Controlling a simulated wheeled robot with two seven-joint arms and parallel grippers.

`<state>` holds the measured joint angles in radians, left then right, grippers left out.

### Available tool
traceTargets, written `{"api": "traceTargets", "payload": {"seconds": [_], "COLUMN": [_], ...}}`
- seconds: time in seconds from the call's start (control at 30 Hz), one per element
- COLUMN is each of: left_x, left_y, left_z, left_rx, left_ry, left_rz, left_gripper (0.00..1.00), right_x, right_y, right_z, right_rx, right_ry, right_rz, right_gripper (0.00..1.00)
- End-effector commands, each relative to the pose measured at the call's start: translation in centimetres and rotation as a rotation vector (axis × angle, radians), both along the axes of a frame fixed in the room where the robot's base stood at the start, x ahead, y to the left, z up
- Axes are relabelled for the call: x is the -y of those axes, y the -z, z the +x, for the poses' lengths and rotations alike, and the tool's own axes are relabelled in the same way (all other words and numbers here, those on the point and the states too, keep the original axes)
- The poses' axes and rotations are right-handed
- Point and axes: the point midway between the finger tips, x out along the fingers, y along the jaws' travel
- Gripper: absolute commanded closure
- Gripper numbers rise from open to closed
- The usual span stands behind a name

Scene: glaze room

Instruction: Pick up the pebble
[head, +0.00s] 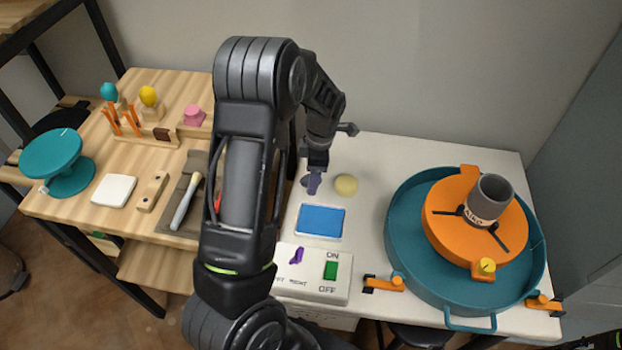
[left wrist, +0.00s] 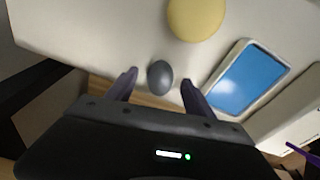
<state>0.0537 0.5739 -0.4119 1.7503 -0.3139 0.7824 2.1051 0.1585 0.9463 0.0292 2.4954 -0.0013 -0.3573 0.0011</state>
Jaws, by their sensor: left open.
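The pebble (left wrist: 160,77) is a small, smooth dark grey oval on the white tabletop. In the left wrist view it lies between the two spread fingertips of my left gripper (left wrist: 158,80), with a gap on each side. In the head view my left gripper (head: 314,182) points down over the white table, and the pebble (head: 305,182) shows only partly beside its purple finger. I cannot tell exactly how high the fingertips are above the table. My right gripper is not in view.
A blue-topped tray (head: 320,221) and a switch box (head: 313,287) lie nearer. A teal basin (head: 400,255) with an orange wheel (head: 447,222) stands right. A wooden table (head: 75,205) with tools is left.

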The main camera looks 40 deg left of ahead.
Motion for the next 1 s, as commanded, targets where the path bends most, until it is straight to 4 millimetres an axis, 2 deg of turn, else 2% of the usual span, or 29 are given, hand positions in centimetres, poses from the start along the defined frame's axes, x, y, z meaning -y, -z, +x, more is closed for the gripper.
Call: {"api": "traceTargets", "payload": {"seconds": [0.1, 0.67, 1.0], "left_x": [-0.05, -0.05, -0.05], "left_y": [0.51, 0.47, 0.47], "left_z": [-0.04, -0.02, -0.02], "left_rx": [0.001, 0.001, 0.001], "left_ry": [-0.001, -0.001, -0.001], "left_rz": [-0.001, 0.0, 0.0], "left_gripper": [0.39, 0.4, 0.67], "right_x": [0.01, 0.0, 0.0], "right_y": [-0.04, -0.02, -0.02], "right_z": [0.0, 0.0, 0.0], "right_rx": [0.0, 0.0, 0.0], "right_ry": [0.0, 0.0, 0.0], "right_rz": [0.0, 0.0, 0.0], "right_gripper": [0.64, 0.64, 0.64]}}
